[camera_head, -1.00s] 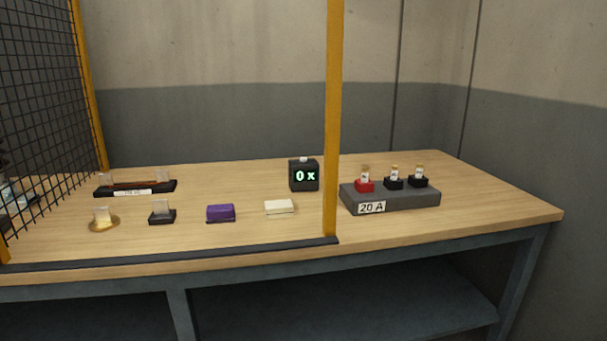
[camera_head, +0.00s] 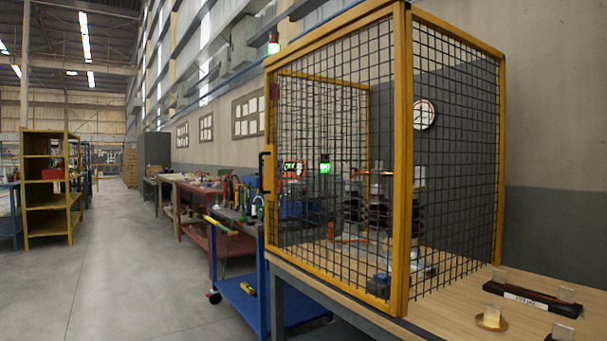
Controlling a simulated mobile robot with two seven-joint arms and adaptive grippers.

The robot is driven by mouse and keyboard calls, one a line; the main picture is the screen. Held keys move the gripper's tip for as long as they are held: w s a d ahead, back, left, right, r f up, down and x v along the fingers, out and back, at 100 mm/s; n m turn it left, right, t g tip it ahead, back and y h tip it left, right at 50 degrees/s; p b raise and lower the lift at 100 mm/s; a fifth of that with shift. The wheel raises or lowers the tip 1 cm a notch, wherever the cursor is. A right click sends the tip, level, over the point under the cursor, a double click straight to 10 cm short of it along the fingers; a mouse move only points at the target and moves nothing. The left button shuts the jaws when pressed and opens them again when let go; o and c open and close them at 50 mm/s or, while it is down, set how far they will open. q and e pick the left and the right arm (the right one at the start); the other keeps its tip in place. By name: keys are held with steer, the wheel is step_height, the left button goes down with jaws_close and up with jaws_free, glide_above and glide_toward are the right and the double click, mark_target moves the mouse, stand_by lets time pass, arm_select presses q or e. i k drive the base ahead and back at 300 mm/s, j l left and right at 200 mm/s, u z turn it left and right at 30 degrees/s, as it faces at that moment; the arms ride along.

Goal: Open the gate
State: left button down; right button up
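The gate is a yellow-framed black mesh panel (camera_head: 335,150) on the front of a mesh cage that stands on the wooden bench. It looks closed, its frame in line with the cage's corner post (camera_head: 401,160). A dark handle (camera_head: 261,172) sits on the gate's left edge. Behind the mesh are equipment with dark stacked discs and a small green lit display (camera_head: 325,168), partly hidden by the wires. Neither of my grippers shows in the head view.
On the bench (camera_head: 455,318) right of the cage lie a black holder with clear uprights (camera_head: 533,297) and a brass disc piece (camera_head: 491,318). A blue cart (camera_head: 245,300) stands left of the bench. Open floor (camera_head: 130,260) lies further left, with yellow shelving (camera_head: 47,185) beyond.

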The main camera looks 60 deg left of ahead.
mark_target(396, 9)
steer(key=u, duration=2.05)
steer(key=i+j, duration=0.2)
steer(key=i, duration=0.3)
steer(key=i+j, duration=0.2)
steer(key=i, duration=0.3)
